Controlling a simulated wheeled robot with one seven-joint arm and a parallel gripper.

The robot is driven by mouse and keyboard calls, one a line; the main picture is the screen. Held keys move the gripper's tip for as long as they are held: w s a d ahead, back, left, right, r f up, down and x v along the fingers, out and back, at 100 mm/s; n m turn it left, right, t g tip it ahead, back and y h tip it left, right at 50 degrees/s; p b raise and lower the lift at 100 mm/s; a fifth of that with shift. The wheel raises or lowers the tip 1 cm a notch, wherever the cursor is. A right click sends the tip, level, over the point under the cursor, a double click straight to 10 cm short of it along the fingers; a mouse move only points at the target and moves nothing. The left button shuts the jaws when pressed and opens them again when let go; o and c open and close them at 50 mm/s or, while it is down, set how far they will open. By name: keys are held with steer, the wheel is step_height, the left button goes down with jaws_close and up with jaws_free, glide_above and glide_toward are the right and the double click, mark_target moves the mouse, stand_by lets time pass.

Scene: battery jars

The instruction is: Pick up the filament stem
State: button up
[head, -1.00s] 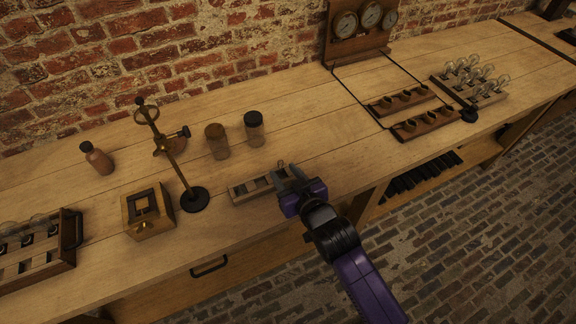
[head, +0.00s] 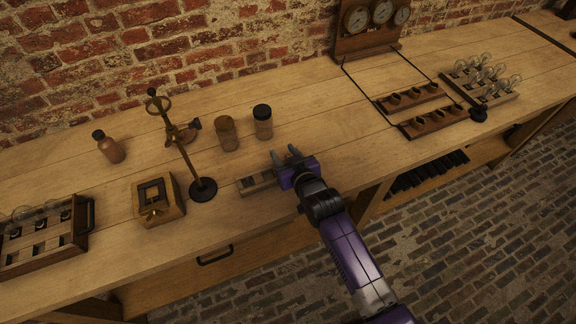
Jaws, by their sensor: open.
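A small wooden rack (head: 247,187) with dark slots lies near the front edge of the bench. My gripper (head: 285,154) is over its right end, jaws open, with its two grey fingers pointing toward the back of the bench. The purple gripper body hides the right part of the rack. I cannot make out a filament stem; anything standing at that end is hidden or too small to tell. Nothing shows held between the fingers.
A black-based brass stand (head: 203,190) and a wooden box (head: 158,201) are left of the rack. An amber jar (head: 227,136) and a dark-lidded jar (head: 263,123) stand behind. A bulb crate (head: 45,240) is far left.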

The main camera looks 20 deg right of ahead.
jaws_close()
